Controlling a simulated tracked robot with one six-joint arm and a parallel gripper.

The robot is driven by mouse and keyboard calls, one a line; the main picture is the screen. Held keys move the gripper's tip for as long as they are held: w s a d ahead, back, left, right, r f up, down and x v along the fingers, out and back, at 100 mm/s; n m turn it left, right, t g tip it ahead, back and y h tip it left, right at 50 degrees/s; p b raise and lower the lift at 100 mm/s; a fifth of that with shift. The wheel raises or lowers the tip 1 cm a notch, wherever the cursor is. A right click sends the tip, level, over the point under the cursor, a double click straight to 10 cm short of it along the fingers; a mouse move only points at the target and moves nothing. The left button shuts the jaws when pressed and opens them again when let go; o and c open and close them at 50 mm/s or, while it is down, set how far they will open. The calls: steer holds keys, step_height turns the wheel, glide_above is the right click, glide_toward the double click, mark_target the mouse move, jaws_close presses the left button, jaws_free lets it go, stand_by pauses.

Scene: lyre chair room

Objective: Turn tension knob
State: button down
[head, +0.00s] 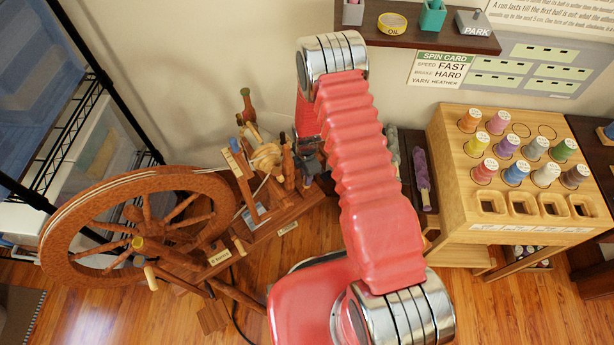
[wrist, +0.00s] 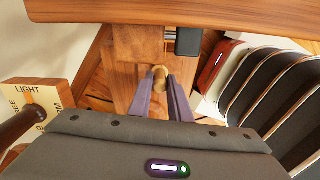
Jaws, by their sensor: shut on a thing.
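The spinning wheel (head: 140,225) stands at the left in the head view, with a big spoked wheel and a wooden frame. In the wrist view, a small round brass-coloured knob (wrist: 160,72) sits against a brown wooden block (wrist: 135,45). My gripper (wrist: 161,84) has its two purple-grey fingers on either side of this knob and is shut on it. The knob's far side is hidden. In the head view my red arm hides the gripper and the knob. Whether this is the tension knob, no readable label there tells.
In the wrist view, a dial plate (wrist: 36,98) marked LIGHT, with a dark handle, is close on the left. In the head view, a wooden thread rack (head: 520,190) stands right, below a wall shelf (head: 425,38).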

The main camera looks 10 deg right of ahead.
steer(key=shift+m, duration=0.3)
steer(key=m, duration=0.6)
steer(key=shift+m, duration=0.3)
steer(key=m, duration=0.3)
steer(key=shift+m, duration=0.4)
steer(key=m, duration=1)
steer(key=shift+m, duration=0.4)
steer(key=m, duration=0.6)
